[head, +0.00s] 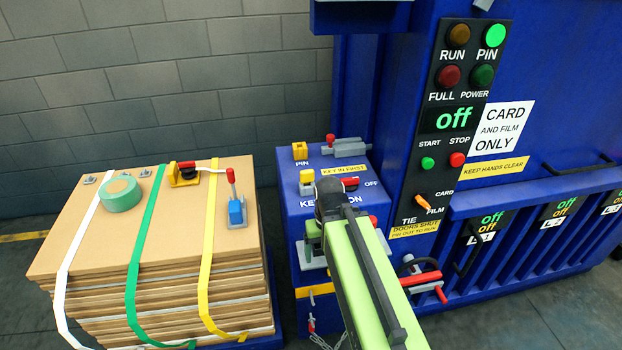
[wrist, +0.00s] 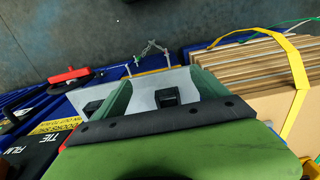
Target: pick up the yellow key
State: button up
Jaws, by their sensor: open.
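Several small yellow things show in the head view, and I cannot tell for sure which is the yellow key. A yellow-topped piece (head: 306,180) sits on the blue key box (head: 298,212), beside a red and black switch. A yellow block (head: 300,150) sits behind it by the PIN label. A yellow piece with a black and red knob (head: 184,175) lies on the cardboard stack. My gripper (head: 317,243) is open and empty at the front of the key box, apart from these pieces. In the wrist view, my gripper (wrist: 160,88) is over a pale plate; no key shows between the fingers.
The strapped cardboard stack (head: 60,245) stands at left, carrying green tape (head: 121,193) and a blue clip (head: 237,212). The blue machine's control panel (head: 455,115) rises right of the box. A red-handled lever (head: 421,278) juts out beside my arm. Grey floor shows at lower right.

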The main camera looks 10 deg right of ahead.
aim_at(306, 176)
jog(key=z, duration=5.7)
jog(key=i, duration=0.15)
jog(key=z, duration=2.55)
jog(key=k, duration=0.9)
jog(key=z, duration=1.6)
jog(key=i, duration=1)
jog(key=u, duration=0.1)
